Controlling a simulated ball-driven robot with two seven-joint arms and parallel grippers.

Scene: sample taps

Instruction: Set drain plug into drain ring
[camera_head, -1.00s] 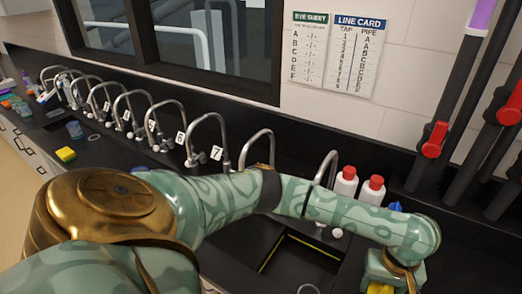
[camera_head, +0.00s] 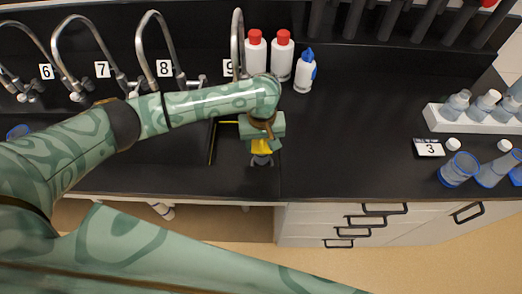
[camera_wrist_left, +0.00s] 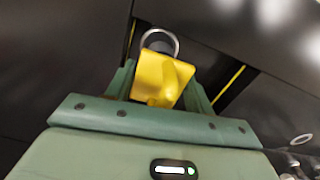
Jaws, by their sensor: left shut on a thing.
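My left gripper (camera_head: 262,130) is shut on the yellow drain plug (camera_head: 263,147) and points down at the black counter. In the left wrist view the plug (camera_wrist_left: 160,80) shows between the fingers with its yellow grip towards the camera. A grey drain ring (camera_wrist_left: 160,41) shows just beyond the plug, partly covered by it. In the head view a grey piece (camera_head: 262,160), apparently the ring, lies just below the plug in the picture. I cannot tell whether plug and ring touch. My right gripper is not in view.
A dark sink opening with a yellow edge line (camera_head: 212,142) lies left of the gripper. Behind stand curved taps (camera_head: 157,50), red-capped bottles (camera_head: 255,52) and a blue-topped bottle (camera_head: 305,72).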

